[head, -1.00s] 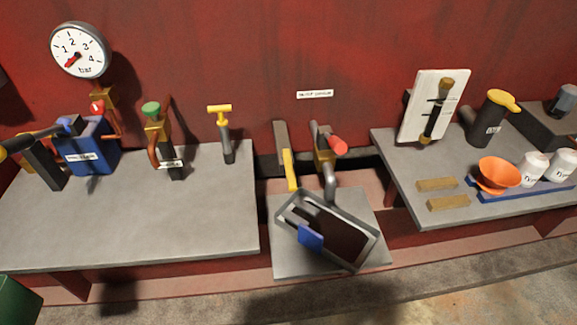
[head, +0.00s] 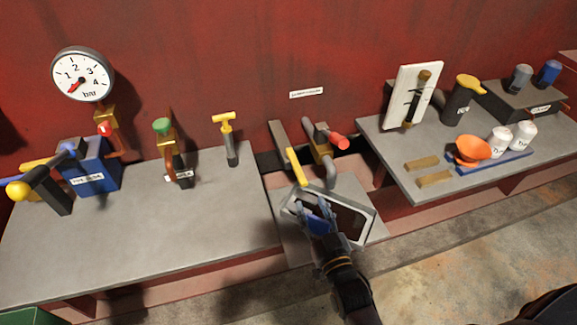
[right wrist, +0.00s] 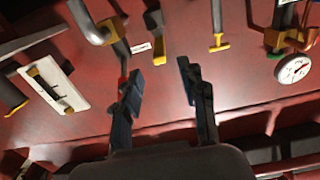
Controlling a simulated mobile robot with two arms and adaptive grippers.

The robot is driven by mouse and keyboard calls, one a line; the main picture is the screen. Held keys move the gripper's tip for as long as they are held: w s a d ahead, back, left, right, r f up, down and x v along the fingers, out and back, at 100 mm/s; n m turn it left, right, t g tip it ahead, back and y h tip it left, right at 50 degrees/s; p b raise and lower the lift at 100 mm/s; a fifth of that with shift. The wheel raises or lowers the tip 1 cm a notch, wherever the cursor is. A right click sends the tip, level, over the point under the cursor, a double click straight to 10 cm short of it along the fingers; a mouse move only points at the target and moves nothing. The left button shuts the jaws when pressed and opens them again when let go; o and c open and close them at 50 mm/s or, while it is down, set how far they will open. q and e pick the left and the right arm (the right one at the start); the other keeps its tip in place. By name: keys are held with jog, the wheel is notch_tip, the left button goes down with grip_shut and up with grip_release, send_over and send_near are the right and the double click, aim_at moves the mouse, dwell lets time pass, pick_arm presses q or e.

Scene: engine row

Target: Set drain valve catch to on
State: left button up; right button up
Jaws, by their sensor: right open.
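In the middle of the head view, a brass valve (head: 318,152) with a red-ended handle (head: 338,142) sits on a grey pipe (head: 331,175) above a drain pan (head: 366,226). Beside it on the left is a grey bar with a yellow lever (head: 297,167). I cannot tell for certain which part is the catch. My right gripper (head: 318,208) is open, over the pan and in front of the valve, apparently touching nothing. In the right wrist view, which is turned over, the brass valve (right wrist: 113,32) and yellow lever (right wrist: 158,24) lie beyond the open fingers. My left gripper is out of view.
A bench with a blue box (head: 92,168), a green-topped valve (head: 161,127) and a yellow T-handle (head: 225,118) is on the left. The right bench holds an orange funnel (head: 473,150), white cans and wooden blocks. The wall is close behind; the left benchtop has free room.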

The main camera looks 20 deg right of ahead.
aim_at(297, 169)
jog(key=w+p, duration=0.1)
jog(key=w, duration=1.2)
jog(key=shift+w+a+p, duration=0.1)
jog(key=shift+w+p, duration=0.3)
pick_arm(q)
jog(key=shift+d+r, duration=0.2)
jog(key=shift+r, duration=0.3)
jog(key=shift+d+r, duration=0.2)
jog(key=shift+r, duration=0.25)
pick_arm(e)
grip_shut()
